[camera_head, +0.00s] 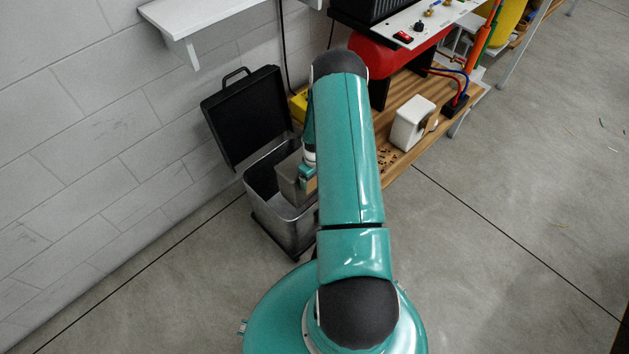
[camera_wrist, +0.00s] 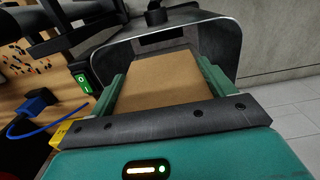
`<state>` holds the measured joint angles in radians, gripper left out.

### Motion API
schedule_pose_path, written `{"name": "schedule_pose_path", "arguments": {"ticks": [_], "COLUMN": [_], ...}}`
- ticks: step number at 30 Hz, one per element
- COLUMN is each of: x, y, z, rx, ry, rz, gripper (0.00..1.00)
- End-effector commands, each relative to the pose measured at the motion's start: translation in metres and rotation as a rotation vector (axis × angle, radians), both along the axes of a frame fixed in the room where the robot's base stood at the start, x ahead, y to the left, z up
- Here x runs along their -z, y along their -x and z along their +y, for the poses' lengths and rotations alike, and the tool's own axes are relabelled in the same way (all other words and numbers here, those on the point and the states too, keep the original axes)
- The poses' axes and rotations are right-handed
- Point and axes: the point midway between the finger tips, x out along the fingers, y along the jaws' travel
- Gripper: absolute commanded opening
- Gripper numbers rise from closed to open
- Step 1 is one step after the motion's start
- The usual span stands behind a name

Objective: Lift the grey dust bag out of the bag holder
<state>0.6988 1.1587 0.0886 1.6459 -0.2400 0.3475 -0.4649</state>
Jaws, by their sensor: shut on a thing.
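The grey dust bag (camera_head: 288,174) shows in the head view in the mouth of an open metal bin, the bag holder (camera_head: 260,177), partly hidden by my arm. A brown card plate (camera_wrist: 157,80) fills the space between the green fingers in the wrist view. My gripper (camera_head: 307,177) is shut on this plate, which appears to be the bag's collar. It also shows in the wrist view (camera_wrist: 160,72). The bin's metal rim (camera_wrist: 222,32) curves around the far side of the plate. The bag's lower part is hidden, so I cannot tell whether it touches the bin's bottom.
The bin's black lid (camera_head: 243,115) stands open against the tiled wall. A wooden shelf (camera_head: 393,160) to the right carries a white box (camera_head: 412,124) and a red tank (camera_head: 385,62). A green switch (camera_wrist: 85,82) is close left of my gripper.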

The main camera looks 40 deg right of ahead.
Motion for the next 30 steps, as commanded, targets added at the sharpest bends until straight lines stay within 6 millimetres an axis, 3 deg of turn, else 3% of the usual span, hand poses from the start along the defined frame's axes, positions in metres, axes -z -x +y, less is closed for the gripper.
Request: {"name": "schedule_pose_path", "arguments": {"ticks": [30], "x": [-0.071], "y": [-0.001], "z": [0.0], "rx": [-0.001], "ry": [0.002], "rz": [-0.002], "gripper": [0.41]}}
